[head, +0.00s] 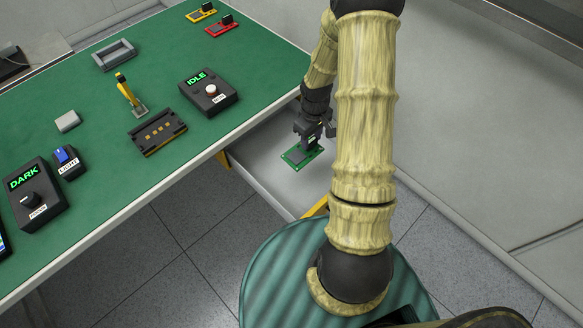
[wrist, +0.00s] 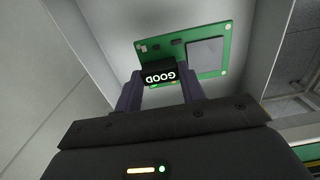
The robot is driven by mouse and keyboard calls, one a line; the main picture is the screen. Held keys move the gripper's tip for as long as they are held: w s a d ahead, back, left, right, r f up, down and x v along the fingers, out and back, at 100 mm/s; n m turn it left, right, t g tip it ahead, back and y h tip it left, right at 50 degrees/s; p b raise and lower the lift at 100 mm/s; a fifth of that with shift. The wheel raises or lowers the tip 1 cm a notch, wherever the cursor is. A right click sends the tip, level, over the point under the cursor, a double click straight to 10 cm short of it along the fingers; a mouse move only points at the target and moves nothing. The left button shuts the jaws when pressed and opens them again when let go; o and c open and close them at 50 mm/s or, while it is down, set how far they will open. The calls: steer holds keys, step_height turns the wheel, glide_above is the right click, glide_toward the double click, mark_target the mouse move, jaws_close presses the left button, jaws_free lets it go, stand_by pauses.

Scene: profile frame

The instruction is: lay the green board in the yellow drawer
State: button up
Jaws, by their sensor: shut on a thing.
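The green board (head: 301,153) is a small circuit board with a grey chip. My gripper (head: 311,137) is shut on its black block, which reads "GOOD" in the wrist view. The wrist view shows the board (wrist: 207,49) just beyond my fingertips (wrist: 160,88). The yellow drawer (head: 268,186) is pulled out beside the table, with a pale interior and yellow parts at its front. The board is over or in this drawer; I cannot tell whether it touches the floor of it. My arm hides the drawer's right part.
The green-topped table (head: 100,110) has its edge close left of the drawer. On it are an "IDLE" box (head: 208,92), a black fixture (head: 157,132), a yellow lever clamp (head: 130,95) and a grey tray (head: 114,54). Yellow (head: 201,12) and red (head: 221,25) boards lie at the back.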

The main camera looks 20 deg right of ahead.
mark_target(312, 149)
steer(key=shift+s+d, duration=0.1)
steer(key=shift+d, duration=0.15)
steer(key=shift+f, duration=0.1)
step_height(312, 149, down, 6)
steer(key=shift+r, duration=0.1)
stand_by(0.4)
steer(key=shift+f+p, duration=0.35)
steer(key=shift+f, duration=1.75)
steer(key=shift+f, duration=0.15)
steer(key=o, duration=1)
